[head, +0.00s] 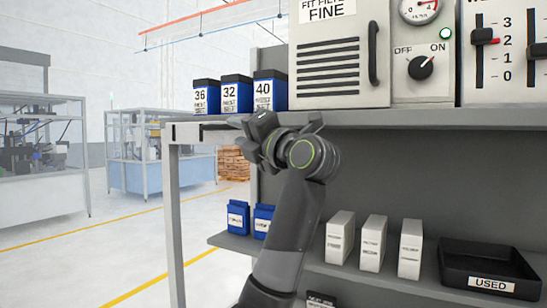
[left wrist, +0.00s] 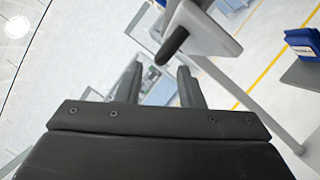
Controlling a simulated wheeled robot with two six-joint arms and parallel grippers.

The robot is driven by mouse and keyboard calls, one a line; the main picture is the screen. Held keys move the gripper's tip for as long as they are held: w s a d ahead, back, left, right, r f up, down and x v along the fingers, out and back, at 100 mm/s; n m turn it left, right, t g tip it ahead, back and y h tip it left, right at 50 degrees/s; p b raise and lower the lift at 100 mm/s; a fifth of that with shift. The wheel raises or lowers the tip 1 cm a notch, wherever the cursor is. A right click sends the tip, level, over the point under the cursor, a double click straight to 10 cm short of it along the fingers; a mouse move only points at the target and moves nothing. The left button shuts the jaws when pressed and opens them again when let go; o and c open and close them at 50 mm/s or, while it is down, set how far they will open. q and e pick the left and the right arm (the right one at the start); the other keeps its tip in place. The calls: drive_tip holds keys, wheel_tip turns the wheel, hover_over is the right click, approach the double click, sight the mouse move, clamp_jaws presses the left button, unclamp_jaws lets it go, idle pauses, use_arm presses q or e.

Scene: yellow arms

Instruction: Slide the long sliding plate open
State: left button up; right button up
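I cannot pick out the long sliding plate with certainty. A light grey panel (head: 338,60) marked "FIT FILTER FINE" has slots and a dark upright handle (head: 374,54). My left gripper (head: 250,128) is at the left front of the upper shelf, low and left of this panel. In the left wrist view its two fingers (left wrist: 158,72) are apart with nothing seen between them. Just beyond the fingertips a dark rod (left wrist: 173,45) sticks out from a light grey part (left wrist: 195,30). Whether it touches a finger is unclear. My right gripper is out of view.
Blue boxes (head: 237,95) numbered 36, 32 and 40 stand on the upper shelf (head: 185,133) just above my gripper. A dial (head: 421,67) and sliders (head: 484,36) are at the right. White boxes (head: 373,243) and a black "USED" tray (head: 489,257) are on the lower shelf.

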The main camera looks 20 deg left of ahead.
use_arm(q)
drive_tip(key=b+v, duration=0.3)
drive_tip(key=v, duration=0.8)
drive_tip(key=shift+d+b, duration=0.3)
drive_tip(key=shift+b, duration=0.1)
drive_tip(key=shift+a+f, duration=0.1)
